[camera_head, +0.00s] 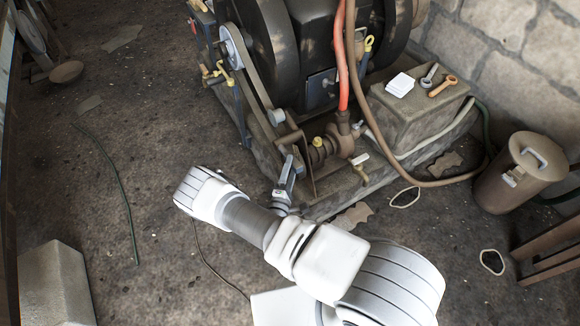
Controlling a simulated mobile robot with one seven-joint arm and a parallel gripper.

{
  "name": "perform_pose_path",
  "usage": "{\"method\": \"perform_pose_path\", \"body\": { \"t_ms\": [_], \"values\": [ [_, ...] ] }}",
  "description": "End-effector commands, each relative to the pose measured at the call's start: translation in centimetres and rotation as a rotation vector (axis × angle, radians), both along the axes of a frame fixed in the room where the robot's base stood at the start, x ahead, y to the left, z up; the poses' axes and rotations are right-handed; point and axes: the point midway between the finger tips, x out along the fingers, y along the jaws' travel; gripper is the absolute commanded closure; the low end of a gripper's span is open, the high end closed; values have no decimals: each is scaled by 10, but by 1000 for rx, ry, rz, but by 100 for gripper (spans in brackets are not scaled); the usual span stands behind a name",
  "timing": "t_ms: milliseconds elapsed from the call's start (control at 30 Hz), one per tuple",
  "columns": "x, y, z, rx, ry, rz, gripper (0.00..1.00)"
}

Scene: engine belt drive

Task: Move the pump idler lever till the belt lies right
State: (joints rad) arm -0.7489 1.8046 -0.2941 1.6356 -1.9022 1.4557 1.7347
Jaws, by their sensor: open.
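A dark belt (255,88) runs from a grey pulley (232,46) on the engine's left side down to a smaller pulley (276,116). I cannot tell whether the belt lies fully in its grooves. The pump (338,142) with a yellow cap sits right of the belt's lower end. A brown bar (290,138) by the lower pulley may be the idler lever; I cannot tell for certain. My gripper (291,164) is open, just below this bar and beside an upright brown plate. I cannot tell whether it touches anything. My arm hides part of the floor below.
The engine (315,55) stands on a stone base. Red and brown hoses hang at its right. A block (400,118) holds a white pad and tools. A lidded metal can (520,172) stands at right. The floor (90,180) at left is mostly clear, with a thin green hose.

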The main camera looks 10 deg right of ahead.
Motion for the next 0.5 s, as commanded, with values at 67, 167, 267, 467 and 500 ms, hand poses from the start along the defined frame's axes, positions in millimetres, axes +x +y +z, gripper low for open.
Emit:
{"method": "perform_pose_path", "body": {
  "t_ms": [67, 167, 267, 467, 500],
  "values": [
    [0, 0, 0, -1, 0, 0, 31],
    [0, 0, 0, -1, 0, 0, 33],
    [0, 0, 0, -1, 0, 0, 51],
    [0, 0, 0, -1, 0, 0, 87],
    [0, 0, 0, -1, 0, 0, 94]
  ]
}}
